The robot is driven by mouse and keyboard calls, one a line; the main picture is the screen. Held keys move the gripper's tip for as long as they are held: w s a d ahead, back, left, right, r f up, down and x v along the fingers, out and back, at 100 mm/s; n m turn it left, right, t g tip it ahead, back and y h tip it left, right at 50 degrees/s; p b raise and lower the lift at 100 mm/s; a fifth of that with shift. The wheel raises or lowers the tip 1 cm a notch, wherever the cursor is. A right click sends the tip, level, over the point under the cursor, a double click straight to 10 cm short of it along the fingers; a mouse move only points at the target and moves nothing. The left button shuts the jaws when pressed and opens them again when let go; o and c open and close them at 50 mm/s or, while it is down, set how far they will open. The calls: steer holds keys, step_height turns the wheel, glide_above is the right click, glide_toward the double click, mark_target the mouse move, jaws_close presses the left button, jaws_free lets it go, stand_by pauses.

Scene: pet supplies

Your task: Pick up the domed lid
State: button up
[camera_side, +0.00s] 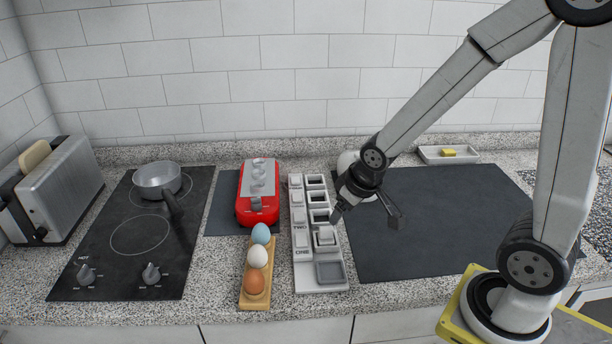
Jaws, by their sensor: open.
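A pale rounded object (346,160) stands at the back of the dark mat, partly hidden behind my wrist. It looks like the domed lid, but I cannot tell for certain. My gripper (366,214) is open and empty, its two fingers spread and pointing down. It is in front of the rounded object in the picture, over the left part of the dark mat (440,230). Its left finger overlaps the right edge of the white labelled rack (300,270) in the picture. I cannot tell its height.
A red appliance (257,209) and a wooden holder (255,299) with eggs stand left of the rack. Farther left are a pot (157,181) on the hob (120,265) and a toaster (55,190). A sponge tray (467,156) is back right. The mat's middle is clear.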

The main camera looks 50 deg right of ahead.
steer(key=w+d+r+t+h, duration=0.1)
steer(key=w+d+t, duration=0.3)
steer(key=w+d, duration=0.65)
steer(key=n+t+y, duration=0.3)
steer(key=t, duration=0.1)
glide_toward(346, 158)
steer(key=w, duration=0.1)
steer(key=w+a+r, duration=0.2)
steer(key=shift+w+r, duration=0.1)
steer(key=shift+w, duration=0.2)
steer(key=shift+s+d+f+n+t+y, duration=0.3)
steer(key=shift+s+d+f+n+y, duration=0.4)
steer(key=shift+s+d+f+y, duration=1.2)
steer(key=shift+w+a+r, duration=0.15)
steer(key=shift+w+a, duration=0.05)
steer(key=shift+x, duration=2.5)
steer(key=shift+a+r, duration=0.15)
steer(key=shift+r, duration=0.05)
